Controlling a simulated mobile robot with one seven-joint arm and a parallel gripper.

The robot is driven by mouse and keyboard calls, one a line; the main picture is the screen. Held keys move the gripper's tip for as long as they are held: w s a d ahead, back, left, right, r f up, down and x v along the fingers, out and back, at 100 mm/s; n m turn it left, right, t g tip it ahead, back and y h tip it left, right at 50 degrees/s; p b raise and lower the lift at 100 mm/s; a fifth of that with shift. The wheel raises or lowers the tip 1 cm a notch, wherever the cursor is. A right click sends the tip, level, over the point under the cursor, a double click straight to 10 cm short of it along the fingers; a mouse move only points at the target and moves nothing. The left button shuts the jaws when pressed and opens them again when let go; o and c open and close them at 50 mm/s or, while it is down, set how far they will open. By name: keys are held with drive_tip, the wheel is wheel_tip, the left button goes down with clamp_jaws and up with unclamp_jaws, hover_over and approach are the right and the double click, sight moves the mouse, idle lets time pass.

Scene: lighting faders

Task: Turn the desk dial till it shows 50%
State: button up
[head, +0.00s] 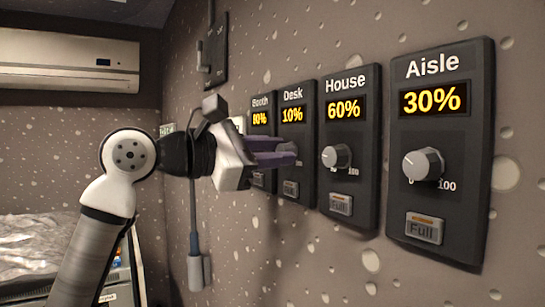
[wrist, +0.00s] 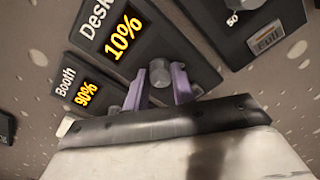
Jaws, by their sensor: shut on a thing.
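The Desk panel (head: 293,187) is a black wall plate whose yellow display (head: 292,115) reads 10%. It also shows in the wrist view (wrist: 125,31). Its grey dial (wrist: 160,72) sits between the two purple fingers of my gripper (wrist: 161,84). In the head view, my gripper (head: 284,153) reaches the Desk panel from the left, and its fingers hide most of the dial. My gripper is shut on the Desk dial. The dial's pointer mark cannot be made out.
The Booth panel (wrist: 75,69) reads 90% in the wrist view, close beside my fingers. The House panel (head: 347,185) at 60% and Aisle panel (head: 434,205) at 30% stand to the right. A cable with a grey plug (head: 195,245) hangs on the wall.

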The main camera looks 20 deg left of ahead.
drive_tip(key=m, duration=0.6)
drive_tip(key=m+b, duration=0.1)
drive_tip(key=m, duration=1.2)
drive_tip(key=shift+f+m, duration=0.25)
drive_tip(key=shift+m, duration=0.05)
idle(0.4)
drive_tip(key=o, duration=1)
drive_tip(key=shift+s, duration=0.1)
